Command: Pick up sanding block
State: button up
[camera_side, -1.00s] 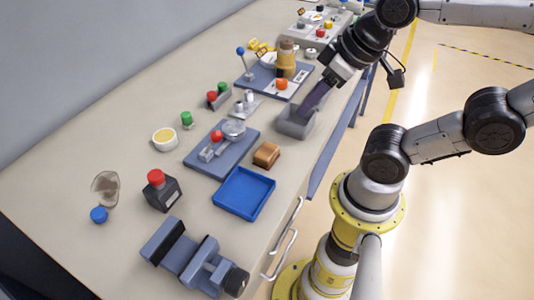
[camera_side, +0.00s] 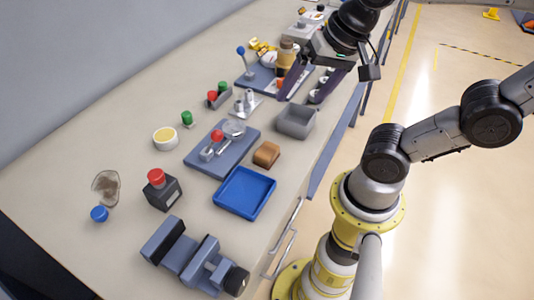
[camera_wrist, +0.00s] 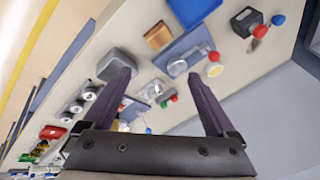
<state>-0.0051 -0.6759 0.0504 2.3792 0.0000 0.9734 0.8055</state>
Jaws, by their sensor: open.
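The sanding block, a small brown block (camera_side: 266,154), lies on the bench between the blue tray and the grey bin. It also shows in the wrist view as a tan-brown block (camera_wrist: 158,37), beyond the fingertips. My gripper (camera_side: 299,98) is open and empty, above the bench near the far side of the grey bin and apart from the block. In the wrist view both dark purple fingers of my gripper (camera_wrist: 160,76) stand wide apart with nothing held between them.
The grey bin (camera_side: 296,133) is between my gripper and the block. The blue tray (camera_side: 243,213) is on the block's near side. A blue-grey fixture plate (camera_side: 232,160) with metal parts and a red knob is to its left. A clamp-like vise (camera_side: 195,262) stands at the near end.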

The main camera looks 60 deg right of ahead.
jog(key=w+f+m+g, duration=0.1)
jog(key=w+m+g, duration=0.1)
jog(key=w+m, duration=0.35)
jog(key=m+g, duration=0.3)
jog(key=m, duration=0.1)
send_over(267, 150)
jog(key=f, duration=1.2)
jog(key=shift+s+a+f, duration=0.1)
jog(key=shift+a+f, duration=0.05)
jog(key=shift+a, duration=0.1)
jog(key=shift+d+f, duration=0.15)
jog(key=shift+f, duration=1.35)
jog(key=shift+d+f, duration=0.1)
jog(key=shift+f, duration=1.35)
jog(key=shift+c, duration=0.2)
grip_shut()
